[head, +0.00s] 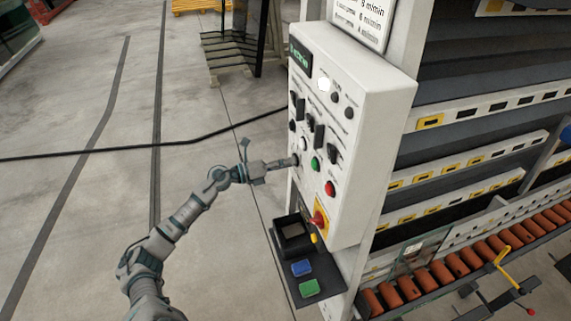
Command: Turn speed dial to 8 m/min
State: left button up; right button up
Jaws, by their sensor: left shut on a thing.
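The white control box (358,140) of the washer stands right of centre in the head view, its panel facing left. The panel carries a small green-lit display (300,55), several dark knobs and switches, a white button and green and red buttons. My left gripper (291,162) is at the panel's left edge, shut on a small dark knob at the lower left. Its fingers hide most of that knob, and its markings are too small to read. Whether it is the speed dial I cannot tell. My right gripper is not in view.
A speed sign (362,18) is above the box. A red-and-yellow switch (318,222) is low on the panel. A dark shelf (312,287) with blue and green blocks juts out below. A roller conveyor (450,268) is at right. Open floor lies left; a black cable crosses it.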

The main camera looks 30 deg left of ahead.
pick_arm(q)
jog(key=shift+d+f, duration=0.2)
jog(key=shift+f, duration=0.25)
jog(key=o, duration=1.1)
jog(key=shift+o, duration=0.2)
jog(key=shift+w+a+r, duration=0.1)
jog(key=shift+r, duration=0.1)
jog(key=v, duration=1.2)
jog(key=shift+w+a, duration=0.1)
